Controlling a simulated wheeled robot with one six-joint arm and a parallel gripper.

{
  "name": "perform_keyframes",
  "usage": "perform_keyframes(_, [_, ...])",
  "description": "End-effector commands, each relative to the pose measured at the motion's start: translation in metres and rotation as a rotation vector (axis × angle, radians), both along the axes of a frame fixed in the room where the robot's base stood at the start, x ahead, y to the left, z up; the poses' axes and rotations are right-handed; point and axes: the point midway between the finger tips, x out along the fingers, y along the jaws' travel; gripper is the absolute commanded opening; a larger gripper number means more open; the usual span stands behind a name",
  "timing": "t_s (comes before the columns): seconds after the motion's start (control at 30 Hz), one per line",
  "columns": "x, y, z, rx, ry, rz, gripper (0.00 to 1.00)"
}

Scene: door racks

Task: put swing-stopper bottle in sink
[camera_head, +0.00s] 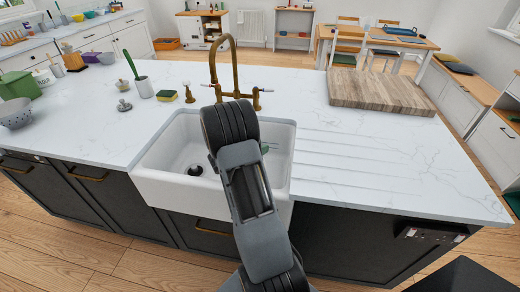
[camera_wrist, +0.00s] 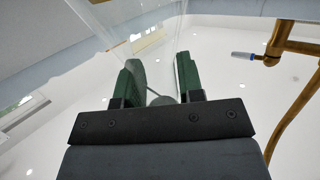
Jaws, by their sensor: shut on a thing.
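The white sink (camera_head: 165,192) is set into the front of the island counter. My arm reaches over it, and its dark links hide part of the basin. In the wrist view my gripper (camera_wrist: 158,78) has its green-padded fingers on either side of a clear glass bottle (camera_wrist: 152,45). The fingers are shut on it. The glass is see-through and its outline is faint, so its tilt is hard to judge. In the head view the bottle is mostly hidden behind my arm; a small green bit shows inside the basin's right part.
A brass tap (camera_head: 231,92) rises behind the sink and also shows at the right of the wrist view (camera_wrist: 277,50). A sponge (camera_head: 166,95) and a brush in a cup (camera_head: 144,86) stand left of it. A wooden board (camera_head: 380,92) lies at the right. The grooved drainer is clear.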

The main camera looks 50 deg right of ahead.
Motion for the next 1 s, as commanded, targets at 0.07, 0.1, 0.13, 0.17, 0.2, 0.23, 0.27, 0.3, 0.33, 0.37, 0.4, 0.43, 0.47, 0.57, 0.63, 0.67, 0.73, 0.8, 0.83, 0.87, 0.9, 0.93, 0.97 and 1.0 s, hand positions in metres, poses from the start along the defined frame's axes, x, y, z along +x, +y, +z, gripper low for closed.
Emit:
perform_keyframes(0.07, [0.0005,-0.0003,-0.0057,-0.004,0.0,0.0,0.0])
perform_keyframes(0.1, [0.0003,-0.0004,-0.007,-0.004,-0.001,0.0,0.0])
perform_keyframes(0.13, [0.0005,-0.0003,-0.0073,-0.004,-0.002,-0.001,0.0])
perform_keyframes(0.17, [0.0005,-0.0003,-0.0072,-0.004,-0.003,-0.001,0.0])
perform_keyframes(0.2, [0.0004,-0.0004,-0.0069,-0.004,-0.003,-0.001,0.0])
perform_keyframes(0.23, [0.0004,-0.0004,-0.0068,-0.004,-0.003,-0.001,0.0])
perform_keyframes(0.27, [0.0004,-0.0004,-0.0068,-0.004,-0.003,-0.001,0.0])
perform_keyframes(0.3, [0.0004,-0.0004,-0.0068,-0.004,-0.003,-0.001,0.0])
perform_keyframes(0.33, [0.0004,-0.0004,-0.0069,-0.004,-0.003,-0.001,0.0])
perform_keyframes(0.37, [0.0004,-0.0003,-0.0072,-0.004,-0.002,-0.001,0.0])
perform_keyframes(0.4, [0.0003,-0.0004,-0.008,-0.004,-0.002,-0.001,0.0])
perform_keyframes(0.43, [0.0004,-0.0003,-0.0087,-0.004,-0.002,-0.001,0.0])
perform_keyframes(0.47, [0.0003,-0.0003,-0.0097,-0.004,-0.002,-0.001,0.0])
perform_keyframes(0.57, [-0.0002,0.0,-0.0115,-0.001,0.0,0.0,0.41])
perform_keyframes(0.63, [-0.0002,0.0,-0.0115,0.0,0.0,0.0,0.47])
perform_keyframes(0.67, [-0.0002,0.0,-0.0115,0.0,0.0,0.0,0.5])
perform_keyframes(0.73, [-0.0002,0.0,-0.0114,0.0,0.0,0.0,0.57])
perform_keyframes(0.8, [-0.0002,0.0,-0.0114,0.0,0.0,0.0,0.6])
perform_keyframes(0.83, [-0.0002,0.0,-0.0114,0.0,0.0,0.0,0.6])
perform_keyframes(0.87, [-0.0002,0.0,-0.0114,0.0,0.0,0.0,0.6])
perform_keyframes(0.9, [-0.0002,0.0,-0.0114,0.0,0.0,0.0,0.6])
perform_keyframes(0.93, [-0.0002,0.0,-0.0114,0.0,0.0,0.0,0.6])
perform_keyframes(0.97, [-0.0002,0.0001,-0.0113,0.0,0.0,0.0,0.6])
perform_keyframes(1.0, [-0.0002,0.0001,-0.0104,0.0,0.0,0.0,0.6])
